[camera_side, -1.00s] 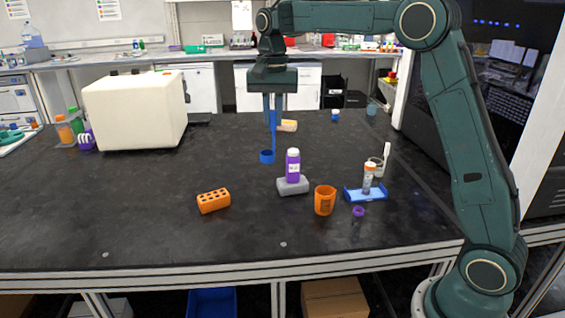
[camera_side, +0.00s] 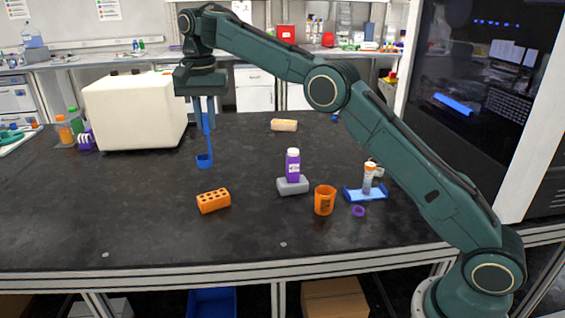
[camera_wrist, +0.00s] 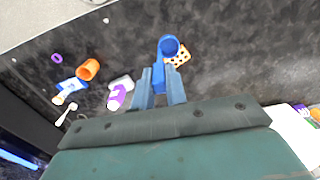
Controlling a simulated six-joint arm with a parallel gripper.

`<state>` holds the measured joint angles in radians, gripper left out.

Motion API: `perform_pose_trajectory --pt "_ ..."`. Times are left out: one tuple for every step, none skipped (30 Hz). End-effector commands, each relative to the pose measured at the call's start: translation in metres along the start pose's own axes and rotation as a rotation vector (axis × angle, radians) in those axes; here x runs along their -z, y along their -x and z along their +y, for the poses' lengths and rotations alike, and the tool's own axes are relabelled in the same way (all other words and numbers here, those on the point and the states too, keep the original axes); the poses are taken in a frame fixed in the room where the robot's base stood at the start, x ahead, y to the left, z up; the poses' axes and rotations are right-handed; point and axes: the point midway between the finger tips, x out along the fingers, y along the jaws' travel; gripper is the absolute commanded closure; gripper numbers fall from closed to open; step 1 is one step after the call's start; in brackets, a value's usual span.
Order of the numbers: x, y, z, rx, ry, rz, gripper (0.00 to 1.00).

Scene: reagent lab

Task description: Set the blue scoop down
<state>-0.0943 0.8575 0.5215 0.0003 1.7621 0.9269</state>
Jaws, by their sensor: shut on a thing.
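The blue scoop (camera_side: 204,160) hangs upright below my gripper (camera_side: 204,118), with its cup at the bottom. In the wrist view the scoop's cup (camera_wrist: 169,46) shows beyond my gripper's fingers (camera_wrist: 160,88) and partly covers the orange block. I cannot tell exactly how high the cup is above the bench.
An orange block with holes (camera_side: 213,201) stands nearer the front. The white box (camera_side: 135,110) stands behind left. Bench (camera_side: 140,215) front left is clear.

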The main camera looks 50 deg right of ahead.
Motion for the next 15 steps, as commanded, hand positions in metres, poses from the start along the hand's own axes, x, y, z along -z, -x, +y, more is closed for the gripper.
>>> perform_pose_trajectory --pt "-0.004 -0.002 -0.007 0.0 0.008 0.0 1.0" --pt "-0.006 -0.003 -0.011 0.0 0.011 0.0 1.0" --pt "-0.009 -0.004 -0.016 0.0 0.014 0.0 1.0" --pt "-0.011 -0.005 -0.019 -0.001 0.017 0.0 1.0" --pt "-0.013 -0.006 -0.023 0.001 0.02 0.0 1.0" --pt "-0.017 -0.007 -0.027 0.0 0.024 0.0 1.0" --pt "-0.019 -0.008 -0.03 0.0 0.027 0.0 1.0" --pt "-0.021 -0.009 -0.032 0.0 0.029 0.0 1.0" --pt "-0.024 -0.01 -0.036 0.0 0.033 0.0 1.0" --pt "-0.026 -0.011 -0.038 0.0 0.035 0.0 1.0" --pt "-0.029 -0.012 -0.04 0.0 0.038 0.0 1.0" --pt "-0.031 -0.013 -0.043 0.0 0.04 0.0 1.0" --pt "-0.033 -0.013 -0.044 0.0 0.041 0.0 1.0" --pt "-0.034 -0.014 -0.045 0.0 0.042 0.0 1.0" --pt "-0.035 -0.015 -0.047 0.0 0.043 0.0 1.0"
